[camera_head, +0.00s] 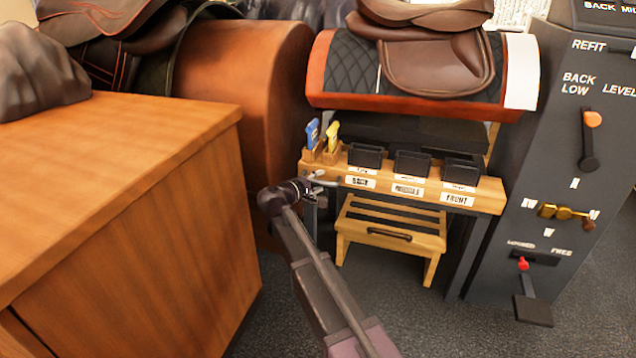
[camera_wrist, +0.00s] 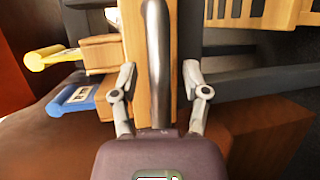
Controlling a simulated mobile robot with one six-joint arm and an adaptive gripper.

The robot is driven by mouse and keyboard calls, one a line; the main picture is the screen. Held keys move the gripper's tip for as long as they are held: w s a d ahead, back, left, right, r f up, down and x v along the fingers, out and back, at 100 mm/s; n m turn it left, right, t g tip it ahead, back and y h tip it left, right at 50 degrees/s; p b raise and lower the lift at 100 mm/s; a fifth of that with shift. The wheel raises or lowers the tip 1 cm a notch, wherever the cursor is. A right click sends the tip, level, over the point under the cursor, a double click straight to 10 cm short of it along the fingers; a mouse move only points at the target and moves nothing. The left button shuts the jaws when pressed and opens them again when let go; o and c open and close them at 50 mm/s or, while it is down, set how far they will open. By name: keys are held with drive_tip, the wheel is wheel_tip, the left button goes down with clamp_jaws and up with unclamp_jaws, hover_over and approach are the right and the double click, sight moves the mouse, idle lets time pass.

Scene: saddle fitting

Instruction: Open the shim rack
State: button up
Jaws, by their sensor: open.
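A wooden shelf (camera_head: 333,174) under the saddle carries black bins and labels; two read BACK and FRONT. Below it is a slatted wooden unit (camera_head: 388,222) with a black handle (camera_head: 389,235). No label shows which is the shim rack. My gripper (camera_head: 320,180) is at the shelf's left front end. In the wrist view my gripper (camera_wrist: 159,80) is open, one finger on each side of a grey metal bar (camera_wrist: 157,45) that runs along a wooden board. I see gaps between the fingers and the bar. My gripper's palm hides the bar's near end.
Blue (camera_head: 312,133) and yellow (camera_head: 332,136) handled tools stand in a wooden holder at the shelf's left. A large wooden cabinet (camera_head: 150,220) stands left of my arm. A dark lever panel (camera_head: 540,170) stands at the right. Carpet floor is open in front.

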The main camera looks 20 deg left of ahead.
clamp_jaws()
drive_tip(key=shift+s, duration=0.1)
